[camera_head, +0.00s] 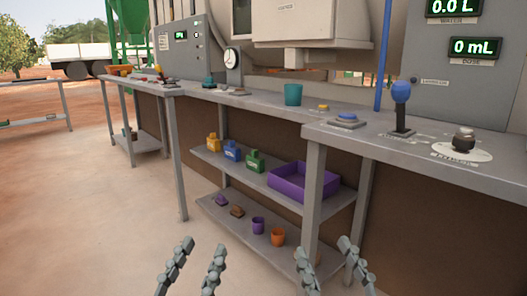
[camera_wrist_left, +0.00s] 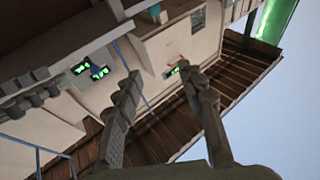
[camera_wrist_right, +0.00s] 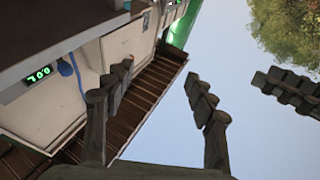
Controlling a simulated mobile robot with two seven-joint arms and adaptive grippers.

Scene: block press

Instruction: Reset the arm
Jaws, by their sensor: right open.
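My left gripper (camera_head: 195,262) is low at the centre left of the head view, fingers apart and nothing between them. It also shows open in the left wrist view (camera_wrist_left: 162,88). My right gripper (camera_head: 328,262) is to its right in the head view, fingers apart and empty, in front of the lower shelf and near a bench leg. It shows open in the right wrist view (camera_wrist_right: 158,82). Neither gripper touches anything that I can see. At the right edge of the right wrist view, grey finger segments (camera_wrist_right: 288,85) show, likely of my other gripper.
Shelves below hold bottles (camera_head: 232,150), a purple tray (camera_head: 300,192) and small cups (camera_head: 278,237). Floor at left is clear.

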